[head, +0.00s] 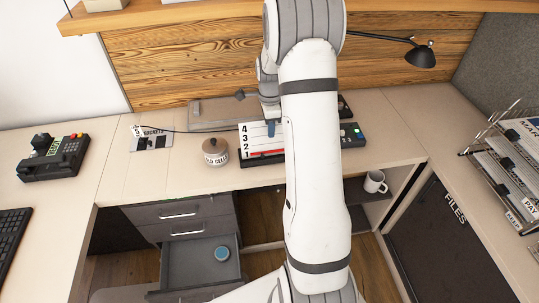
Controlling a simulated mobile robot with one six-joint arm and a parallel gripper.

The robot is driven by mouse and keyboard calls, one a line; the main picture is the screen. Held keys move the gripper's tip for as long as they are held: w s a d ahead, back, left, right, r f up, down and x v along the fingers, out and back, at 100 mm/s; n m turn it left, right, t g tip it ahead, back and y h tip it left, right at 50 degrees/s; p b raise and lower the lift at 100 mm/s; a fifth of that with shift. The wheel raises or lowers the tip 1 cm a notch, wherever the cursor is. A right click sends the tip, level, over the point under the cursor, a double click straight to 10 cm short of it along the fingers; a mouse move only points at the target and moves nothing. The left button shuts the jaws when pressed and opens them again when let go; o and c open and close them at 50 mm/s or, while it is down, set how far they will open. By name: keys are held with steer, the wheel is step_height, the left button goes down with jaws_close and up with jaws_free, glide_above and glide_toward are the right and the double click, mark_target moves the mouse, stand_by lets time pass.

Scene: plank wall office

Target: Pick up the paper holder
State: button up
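No item is clearly marked as the paper holder. A wire rack with papers and labels (513,150) stands on the right desk and may be it. My white arm reaches down the middle of the head view and hides part of the desk. The end of my arm, with my gripper (270,112), is over the back of the desk, behind or at a white panel numbered 1 to 4 (252,139). The fingers are too small and partly hidden, so I cannot tell whether they are open or touching anything.
A lidded jar (215,151) stands left of the panel. A white mug (375,181) sits on a lower shelf. An open drawer (188,268) holds a round blue thing (222,253). A black lamp (420,55) hangs upper right.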

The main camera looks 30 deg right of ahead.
jaws_close()
stand_by(1.2)
